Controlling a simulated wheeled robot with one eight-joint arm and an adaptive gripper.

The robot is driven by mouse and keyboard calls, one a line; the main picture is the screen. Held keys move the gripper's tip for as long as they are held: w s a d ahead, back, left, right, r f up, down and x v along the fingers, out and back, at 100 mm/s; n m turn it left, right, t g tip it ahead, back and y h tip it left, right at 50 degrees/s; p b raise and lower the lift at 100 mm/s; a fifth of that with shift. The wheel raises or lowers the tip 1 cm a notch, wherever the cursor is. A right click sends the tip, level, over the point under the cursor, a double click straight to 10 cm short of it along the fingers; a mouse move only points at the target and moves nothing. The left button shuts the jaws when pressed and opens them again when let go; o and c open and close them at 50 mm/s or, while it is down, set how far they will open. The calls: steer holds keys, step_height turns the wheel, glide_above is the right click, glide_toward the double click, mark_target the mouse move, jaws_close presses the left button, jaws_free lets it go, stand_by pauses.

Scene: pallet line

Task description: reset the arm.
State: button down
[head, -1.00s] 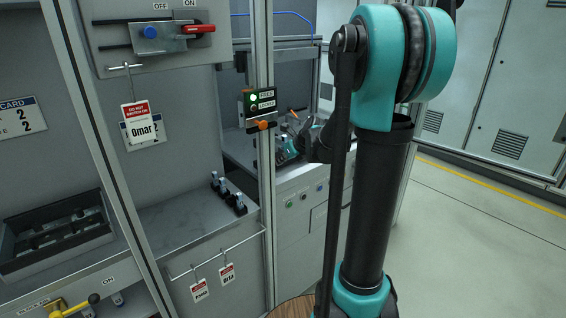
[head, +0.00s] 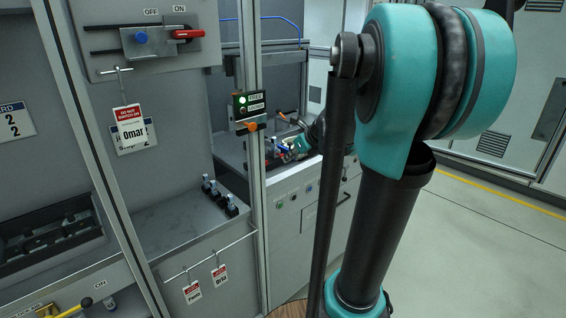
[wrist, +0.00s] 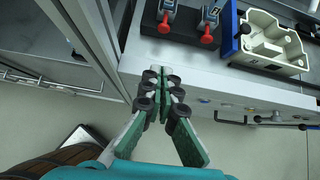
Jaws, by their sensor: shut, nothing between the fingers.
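My gripper (wrist: 162,84) shows in the wrist view with its dark-jointed green fingers closed together and nothing between them. It hangs in front of the pale front edge of a work counter (wrist: 215,82), apart from the items on it. In the head view my teal and black arm fills the right middle. The gripper itself is partly hidden behind the arm there, near the counter beyond the frame post.
Two red-tipped devices (wrist: 207,38) and a cream housing (wrist: 268,45) stand on the counter. Several small padlocks (head: 220,196) sit on a shelf. Open floor (head: 480,240) lies right.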

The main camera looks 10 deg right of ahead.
steer(key=s+f+n+g+h, duration=0.1)
steer(key=s+f+n+h, duration=0.1)
steer(key=s+f+n, duration=0.7)
steer(key=s+f+n+g+h, duration=0.2)
steer(key=s+f+n, duration=0.6)
steer(key=s+n, duration=0.8)
steer(key=n, duration=0.5)
steer(key=shift+a+f+g, duration=0.3)
steer(key=shift+a+f, duration=0.05)
steer(key=shift+f, duration=0.05)
steer(key=shift+d, duration=0.1)
